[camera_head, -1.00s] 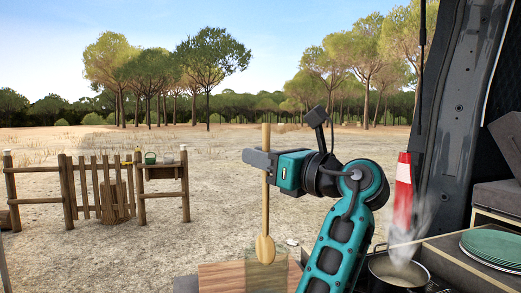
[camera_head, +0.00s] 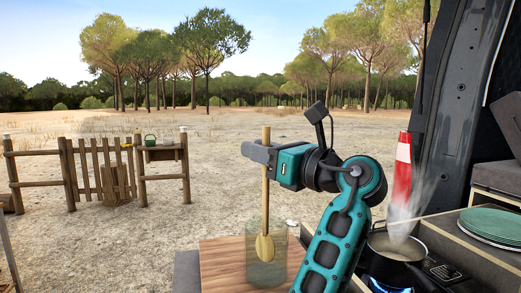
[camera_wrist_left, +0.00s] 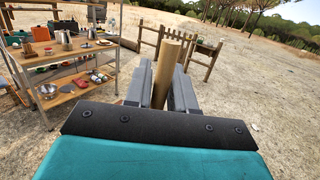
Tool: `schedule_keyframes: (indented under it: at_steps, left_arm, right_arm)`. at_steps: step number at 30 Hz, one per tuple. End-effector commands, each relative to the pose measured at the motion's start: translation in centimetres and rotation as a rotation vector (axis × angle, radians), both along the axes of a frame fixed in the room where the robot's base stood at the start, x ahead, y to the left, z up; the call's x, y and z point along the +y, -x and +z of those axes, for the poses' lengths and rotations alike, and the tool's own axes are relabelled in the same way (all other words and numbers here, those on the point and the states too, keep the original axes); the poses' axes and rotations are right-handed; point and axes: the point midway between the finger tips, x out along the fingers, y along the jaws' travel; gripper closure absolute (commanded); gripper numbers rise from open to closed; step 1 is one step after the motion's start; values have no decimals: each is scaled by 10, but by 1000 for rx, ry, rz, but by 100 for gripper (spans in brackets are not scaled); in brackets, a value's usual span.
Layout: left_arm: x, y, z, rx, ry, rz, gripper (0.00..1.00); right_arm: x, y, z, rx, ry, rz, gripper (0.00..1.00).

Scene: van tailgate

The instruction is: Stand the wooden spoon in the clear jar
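The wooden spoon (camera_head: 265,205) hangs upright, bowl down. My left gripper (camera_head: 262,154) is shut on its handle near the top. In the left wrist view the handle (camera_wrist_left: 167,72) stands between the two fingers (camera_wrist_left: 164,88). The clear jar (camera_head: 279,270) stands on a wooden board below my left gripper. The spoon's bowl shows within the jar's outline, above its bottom. It looks inside the jar, but the see-through wall makes depth hard to tell. My forearm is close to the jar's right side. My right gripper is out of view.
The wooden board (camera_head: 220,262) is bare left of the jar. A steaming pot (camera_head: 390,262) sits on a stove to the right, with a red-and-white cone (camera_head: 402,170) behind it. Green plates (camera_head: 492,222) lie farther right. A shelf table (camera_wrist_left: 75,80) shows in the wrist view.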

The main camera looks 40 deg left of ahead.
Motion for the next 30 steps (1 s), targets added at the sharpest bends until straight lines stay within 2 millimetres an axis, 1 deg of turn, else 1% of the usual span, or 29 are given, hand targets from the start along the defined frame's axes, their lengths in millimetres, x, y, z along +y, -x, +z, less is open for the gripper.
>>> schedule_keyframes:
  at_steps: [1,6,7,14,17,20,30]
  left_arm:
    - [0,0,0,0,0,0,71]
    - [0,0,0,0,0,0,54]
    - [0,0,0,0,0,0,52]
    - [-1,0,0,0,0,0,52]
    - [-6,0,0,1,1,-2,52]
    - [-19,1,0,2,1,-3,52]
    - [-92,10,-7,5,0,-4,52]
  right_arm:
    - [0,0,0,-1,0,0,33]
    - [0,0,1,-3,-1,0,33]
    - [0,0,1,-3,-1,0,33]
    - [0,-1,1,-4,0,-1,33]
    - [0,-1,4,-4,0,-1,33]
    - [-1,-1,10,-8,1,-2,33]
    - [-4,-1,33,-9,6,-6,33]
